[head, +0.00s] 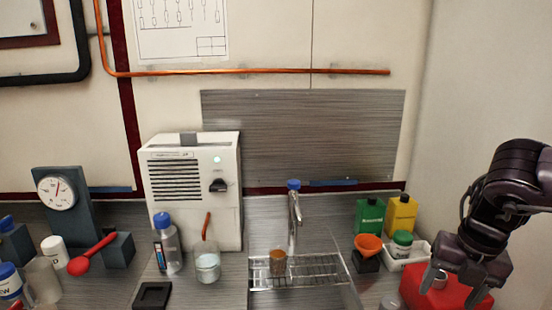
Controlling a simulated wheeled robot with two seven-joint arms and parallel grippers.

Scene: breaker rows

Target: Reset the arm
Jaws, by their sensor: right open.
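My right gripper (453,287) is at the lower right, its dark arm coming in from the right edge. Its fingers point down and are apart. They are over a red block (418,284), and a small grey round part shows between them. I cannot tell whether the fingers touch the block or that part. The gripper covers much of the block. My left gripper is not in view.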

